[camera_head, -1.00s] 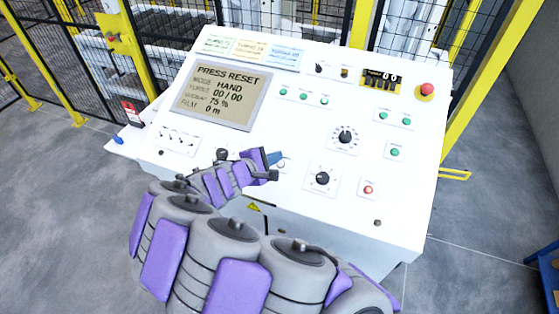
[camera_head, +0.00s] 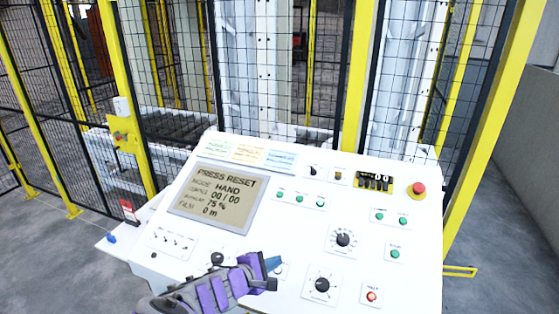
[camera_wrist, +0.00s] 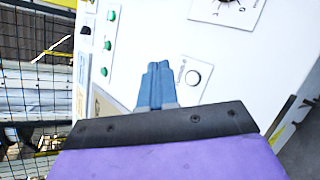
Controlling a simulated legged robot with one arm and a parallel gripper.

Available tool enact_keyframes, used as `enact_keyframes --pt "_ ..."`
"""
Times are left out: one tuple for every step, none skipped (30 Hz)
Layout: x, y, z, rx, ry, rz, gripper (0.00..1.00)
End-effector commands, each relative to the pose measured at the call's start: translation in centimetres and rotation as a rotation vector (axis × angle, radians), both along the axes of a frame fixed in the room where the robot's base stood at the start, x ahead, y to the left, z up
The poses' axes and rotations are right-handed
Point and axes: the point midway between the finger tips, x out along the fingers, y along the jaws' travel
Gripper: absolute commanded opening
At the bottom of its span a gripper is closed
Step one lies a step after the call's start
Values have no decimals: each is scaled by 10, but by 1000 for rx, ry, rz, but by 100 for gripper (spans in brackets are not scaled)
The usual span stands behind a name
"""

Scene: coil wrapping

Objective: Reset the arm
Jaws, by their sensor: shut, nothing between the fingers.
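My gripper (camera_head: 272,265) is over the lower middle of the white control panel (camera_head: 300,225), its blue fingers closed together and empty. In the wrist view the shut blue fingers (camera_wrist: 155,87) point at the panel face, beside a white round button (camera_wrist: 193,77). I cannot tell whether the fingertips touch the panel. My forearm covers part of the panel's lower edge.
A red mushroom button (camera_head: 418,189) is at the upper right of the panel. Black knobs (camera_head: 343,240) and several green buttons (camera_head: 395,254) stand on its face. A wire fence with yellow posts (camera_head: 121,95) rises behind it. Grey floor (camera_head: 70,245) is clear at left.

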Motion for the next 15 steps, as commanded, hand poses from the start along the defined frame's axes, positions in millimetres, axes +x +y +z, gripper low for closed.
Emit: enact_keyframes --pt "-1 -12 6 13 -8 -34 0" --pt "-2 -22 11 23 -14 -62 0" --pt "-5 -38 18 43 -21 -109 0" --pt "-8 -51 24 61 -28 -151 0" --pt "-13 -67 31 81 -36 -200 0" --pt "-21 -89 40 109 -45 -266 0" --pt "-28 -106 45 133 -49 -321 0" --pt "-36 -121 51 157 -57 -373 0" --pt "-48 -140 57 193 -61 -440 0" --pt "-57 -153 60 219 -62 -489 0" --pt "-67 -165 64 246 -65 -536 0" --pt "-81 -181 66 282 -64 -602 0" --pt "-93 -191 68 308 -63 -650 0" --pt "-104 -201 70 336 -61 -697 0" --pt "-120 -211 70 374 -57 -756 0"
